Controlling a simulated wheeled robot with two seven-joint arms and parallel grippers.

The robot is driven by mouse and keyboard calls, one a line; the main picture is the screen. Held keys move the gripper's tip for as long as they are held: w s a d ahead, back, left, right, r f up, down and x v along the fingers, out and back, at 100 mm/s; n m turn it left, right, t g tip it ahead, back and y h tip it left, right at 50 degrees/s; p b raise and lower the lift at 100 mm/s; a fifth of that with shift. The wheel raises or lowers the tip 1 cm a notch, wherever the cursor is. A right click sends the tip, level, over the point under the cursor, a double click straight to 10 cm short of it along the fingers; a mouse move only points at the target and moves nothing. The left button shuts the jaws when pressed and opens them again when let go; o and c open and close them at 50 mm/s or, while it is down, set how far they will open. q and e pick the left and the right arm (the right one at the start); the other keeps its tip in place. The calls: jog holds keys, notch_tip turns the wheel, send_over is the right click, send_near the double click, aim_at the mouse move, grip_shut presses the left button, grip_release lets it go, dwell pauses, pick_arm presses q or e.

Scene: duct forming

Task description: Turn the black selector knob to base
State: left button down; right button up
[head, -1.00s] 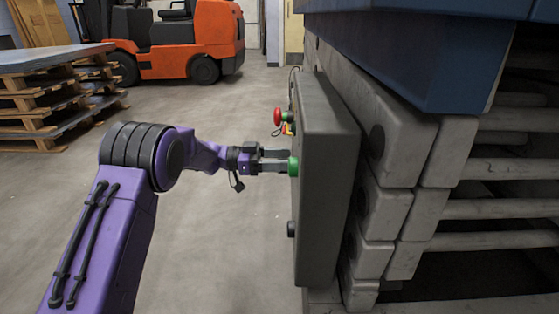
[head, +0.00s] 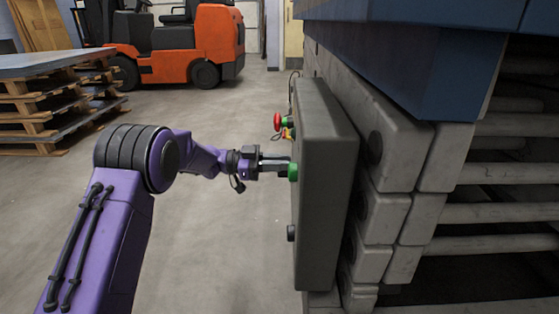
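The black selector knob (head: 290,232) sticks out from the left face of a grey control box (head: 325,180), low on it, seen edge-on. Above it on the same face are a green button (head: 292,172) and a red mushroom button (head: 277,121). My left gripper (head: 286,166) points right, with its fingertips at the green button, well above the black knob. I cannot tell whether the fingertips touch the button. The two fingers nearly overlap in this view, so their gap is unclear. The knob's marks and pointer are hidden. My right gripper is out of view.
A large machine with grey blocks (head: 385,215), rollers (head: 500,210) and a blue upper body (head: 420,55) stands right of the box. A stack of pallets (head: 45,110) and an orange forklift (head: 195,40) stand behind left. The floor left of the box is clear.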

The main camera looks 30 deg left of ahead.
pick_arm(q)
jog(key=m, duration=0.2)
jog(key=s+f+m, duration=0.1)
jog(key=m, duration=0.1)
jog(key=m+b, duration=0.1)
jog(key=m, duration=0.1)
jog(key=shift+s+d+f+m, duration=0.15)
jog(key=shift+s+f+m, duration=0.15)
jog(key=shift+m, duration=0.1)
jog(key=shift+w+r, duration=0.1)
dwell(0.3)
